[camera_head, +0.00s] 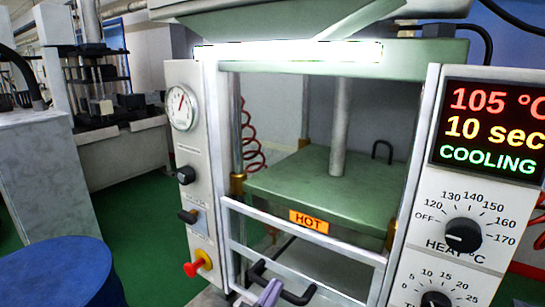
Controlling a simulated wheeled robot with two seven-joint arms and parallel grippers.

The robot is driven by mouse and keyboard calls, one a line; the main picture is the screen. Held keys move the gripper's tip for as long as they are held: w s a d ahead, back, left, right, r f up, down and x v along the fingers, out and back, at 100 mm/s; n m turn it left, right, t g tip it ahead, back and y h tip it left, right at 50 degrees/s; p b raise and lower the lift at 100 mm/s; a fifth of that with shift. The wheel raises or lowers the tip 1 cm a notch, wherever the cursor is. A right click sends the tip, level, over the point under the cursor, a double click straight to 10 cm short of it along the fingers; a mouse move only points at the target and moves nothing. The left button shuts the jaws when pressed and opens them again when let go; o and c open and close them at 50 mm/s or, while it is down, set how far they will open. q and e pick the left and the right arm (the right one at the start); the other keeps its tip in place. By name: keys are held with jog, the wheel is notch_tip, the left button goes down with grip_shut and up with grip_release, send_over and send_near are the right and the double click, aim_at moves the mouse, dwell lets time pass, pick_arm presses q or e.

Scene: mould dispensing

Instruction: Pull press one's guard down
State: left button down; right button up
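The press (325,190) fills the middle, with a green platen block marked HOT. Its guard (300,237) is a pale metal frame with crossbars, standing in the lower part of the front opening. The upper opening is clear of the guard. A black bar handle (298,298) is on the guard's lower part, at the bottom edge of the picture. The purple-grey fingertips of my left gripper (267,294) are at the left part of this handle. Most of this gripper is cut off below, so its grip on the handle cannot be made out. My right gripper is out of view.
The left post bears a gauge (181,107), knobs and a red stop button (191,268). The right panel (487,130) reads 105 °C, 10 sec, COOLING, above a heat dial (463,235). A blue drum (60,275) stands at lower left.

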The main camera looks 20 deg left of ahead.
pick_arm(q)
jog(key=shift+f, duration=0.4)
